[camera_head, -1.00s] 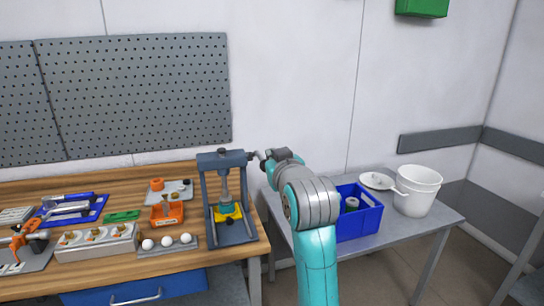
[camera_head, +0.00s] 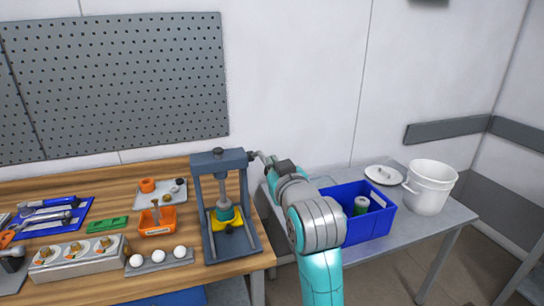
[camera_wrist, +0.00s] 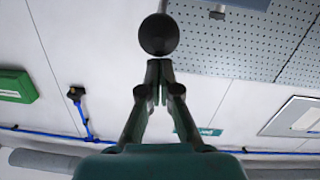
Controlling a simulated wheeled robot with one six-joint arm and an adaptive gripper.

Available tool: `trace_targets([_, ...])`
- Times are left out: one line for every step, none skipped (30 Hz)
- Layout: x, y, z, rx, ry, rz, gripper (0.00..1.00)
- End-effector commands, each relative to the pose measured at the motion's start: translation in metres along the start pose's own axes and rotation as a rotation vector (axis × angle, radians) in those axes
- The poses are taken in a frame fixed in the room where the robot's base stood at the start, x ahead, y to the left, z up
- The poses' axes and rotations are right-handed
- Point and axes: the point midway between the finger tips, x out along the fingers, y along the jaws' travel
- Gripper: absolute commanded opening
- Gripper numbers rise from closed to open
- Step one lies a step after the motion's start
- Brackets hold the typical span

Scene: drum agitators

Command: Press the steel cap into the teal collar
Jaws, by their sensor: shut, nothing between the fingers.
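The grey bench press (camera_head: 248,208) stands at the right end of the wooden bench. Its steel ram (camera_head: 223,187) points down at the teal collar (camera_head: 227,213), which sits upright on a yellow base. I cannot make out the steel cap separately from the ram and collar. The press lever (camera_head: 262,157) sticks out from the right of the press head. In the wrist view a round black knob (camera_wrist: 158,34) lies just beyond the fingertips. My gripper (camera_wrist: 158,64) is shut and empty, below the knob in that view; I cannot tell whether they touch. The head view hides the fingertips.
An orange bin (camera_head: 157,221), a rack with white balls (camera_head: 158,259) and a grey tray (camera_head: 150,194) stand left of the press. A blue crate (camera_head: 372,226) and white bucket (camera_head: 430,188) stand on the grey side table (camera_head: 405,235). A pegboard (camera_head: 120,85) hangs behind.

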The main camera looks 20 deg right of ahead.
Motion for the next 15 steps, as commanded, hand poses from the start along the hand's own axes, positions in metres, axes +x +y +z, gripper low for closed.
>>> trace_targets([0.0, 0.0, 0.001, 0.0, 0.0, 0.0, 0.0])
trace_targets([-0.001, 0.0, 0.001, 0.0, 0.0, 0.0, 0.0])
trace_targets([-0.001, 0.0, 0.001, 0.0, 0.0, 0.0, 0.0])
trace_targets([-0.001, 0.0, 0.001, 0.0, 0.0, 0.0, 0.0])
trace_targets([-0.001, 0.0, 0.001, 0.0, 0.0, 0.0, 0.0])
trace_targets([-0.001, 0.0, 0.001, 0.0, 0.0, 0.0, 0.0])
trace_targets([-0.001, 0.0, 0.001, 0.0, 0.0, 0.0, 0.0])
trace_targets([-0.001, 0.0, 0.001, 0.0, 0.0, 0.0, 0.0])
trace_targets([0.0, 0.0, 0.001, 0.0, 0.0, 0.0, 0.0])
trace_targets([-0.001, 0.0, 0.001, 0.0, 0.0, 0.0, 0.0])
trace_targets([-0.001, 0.0, 0.002, 0.0, 0.0, 0.0, 0.0])
trace_targets([-0.001, -0.001, 0.004, 0.0, -0.001, 0.0, 0.0])
trace_targets([-0.001, -0.001, 0.007, 0.0, -0.002, 0.0, 0.0])
trace_targets([-0.001, -0.002, 0.01, 0.0, -0.002, 0.0, 0.0])
trace_targets([-0.001, -0.002, 0.016, 0.0, -0.003, 0.0, 0.0])
